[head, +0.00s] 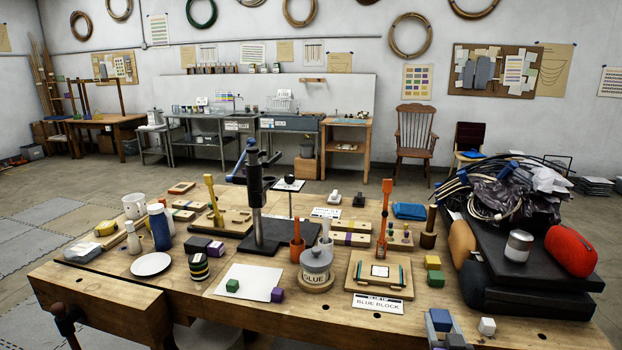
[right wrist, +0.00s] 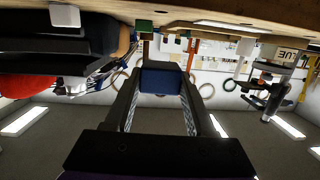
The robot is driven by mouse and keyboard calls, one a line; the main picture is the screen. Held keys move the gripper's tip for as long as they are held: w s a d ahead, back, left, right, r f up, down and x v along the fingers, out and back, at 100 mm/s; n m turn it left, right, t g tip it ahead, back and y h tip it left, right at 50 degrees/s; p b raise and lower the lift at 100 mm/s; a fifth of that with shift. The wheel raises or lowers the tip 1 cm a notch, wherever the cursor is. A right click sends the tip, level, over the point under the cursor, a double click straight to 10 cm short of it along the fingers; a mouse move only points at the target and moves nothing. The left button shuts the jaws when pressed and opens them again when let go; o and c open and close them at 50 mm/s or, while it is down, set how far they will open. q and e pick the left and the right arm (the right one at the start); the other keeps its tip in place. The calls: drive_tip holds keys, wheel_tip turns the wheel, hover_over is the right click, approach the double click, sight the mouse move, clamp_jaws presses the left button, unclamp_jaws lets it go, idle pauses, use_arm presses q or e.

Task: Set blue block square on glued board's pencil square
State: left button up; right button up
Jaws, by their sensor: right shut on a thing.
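A pale square with a dark outline (head: 380,270) shows on the board between two thin side strips. A "BLUE BLOCK" label (head: 378,303) lies in front of the board. My left gripper is not in view.
A yellow block (head: 432,262), a green block (head: 435,279) and a white cube (head: 487,326) stand near the board's right. Black cases (head: 530,300) fill the right.

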use_arm(q)
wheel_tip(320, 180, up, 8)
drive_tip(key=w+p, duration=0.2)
drive_tip(key=p, duration=0.4)
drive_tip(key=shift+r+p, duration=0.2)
drive_tip(key=shift+p, duration=0.1)
use_arm(e)
drive_tip(key=s+a+f+n+y, duration=0.1)
drive_tip(key=s+a+f, duration=0.1)
drive_tip(key=a, duration=0.4)
drive_tip(key=s+a+f+n+y, duration=0.1)
drive_tip(key=s+a+f, duration=0.2)
drive_tip(key=a+f, duration=0.1)
drive_tip(key=shift+s+a+f+y, duration=0.15)
drive_tip(key=shift+a+y, duration=0.25)
drive_tip(key=shift+a, duration=0.5)
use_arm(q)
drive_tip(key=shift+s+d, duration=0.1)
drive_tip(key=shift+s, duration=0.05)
